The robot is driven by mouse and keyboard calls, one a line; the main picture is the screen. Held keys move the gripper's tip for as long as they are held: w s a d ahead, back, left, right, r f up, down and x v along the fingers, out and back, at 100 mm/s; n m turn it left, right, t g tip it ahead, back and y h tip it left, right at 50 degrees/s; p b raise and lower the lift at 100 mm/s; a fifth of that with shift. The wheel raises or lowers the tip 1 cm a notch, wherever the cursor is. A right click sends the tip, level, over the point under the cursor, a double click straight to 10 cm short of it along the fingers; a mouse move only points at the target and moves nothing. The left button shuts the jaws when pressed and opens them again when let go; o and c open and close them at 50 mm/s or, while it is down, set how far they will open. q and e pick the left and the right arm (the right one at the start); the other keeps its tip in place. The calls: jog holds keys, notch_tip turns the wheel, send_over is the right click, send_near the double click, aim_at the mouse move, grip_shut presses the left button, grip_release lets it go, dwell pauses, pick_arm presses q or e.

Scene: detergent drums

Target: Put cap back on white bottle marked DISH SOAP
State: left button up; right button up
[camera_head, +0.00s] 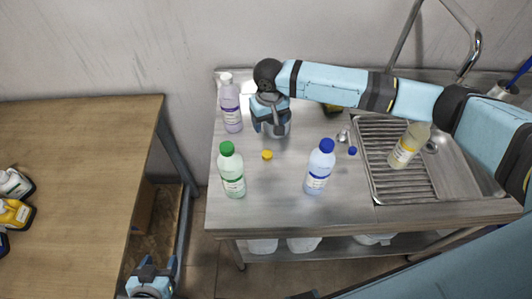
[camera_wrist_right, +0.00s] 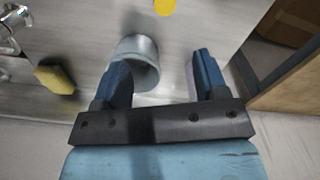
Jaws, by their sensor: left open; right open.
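No label is readable, so I cannot tell which bottle is marked DISH SOAP. A pale yellow bottle (camera_head: 405,146) stands on the ribbed drainboard; its top is hard to make out. A loose yellow cap (camera_head: 267,155) lies on the steel counter, also at the top of the right wrist view (camera_wrist_right: 165,6). A loose blue cap (camera_head: 352,151) lies near the drainboard. My right gripper (camera_head: 268,128) is open above the counter's back left, beyond the yellow cap. In its wrist view, the gripper (camera_wrist_right: 163,64) has nothing gripped. My left gripper (camera_head: 155,270) is open, low at the bottom left.
A grey metal cup (camera_wrist_right: 140,55) stands close to the right gripper's finger. A lavender bottle (camera_head: 231,108), a green-capped bottle (camera_head: 231,172) and a blue-capped bottle (camera_head: 319,170) stand around. A yellow sponge (camera_wrist_right: 55,78) lies behind. The sink (camera_head: 460,165) is right; a wooden table (camera_head: 80,180) is left.

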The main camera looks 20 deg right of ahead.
send_over(267, 154)
jog(key=w, duration=0.1)
jog(key=f, duration=0.5)
jog(key=f+p, duration=0.1)
jog(key=f, duration=0.2)
jog(key=shift+d+f, duration=0.35)
jog(key=shift+d, duration=0.05)
jog(key=shift+a+f, duration=0.1)
jog(key=shift+f, duration=0.05)
jog(key=f, duration=0.1)
jog(key=f+p, duration=0.1)
jog(key=f, duration=0.1)
jog(key=s+f, duration=0.1)
jog(key=shift+a+f, duration=0.2)
jog(key=shift+a, duration=0.1)
jog(key=shift+w+f, duration=0.1)
jog(key=shift+f, duration=0.15)
jog(key=shift+c, duration=0.3)
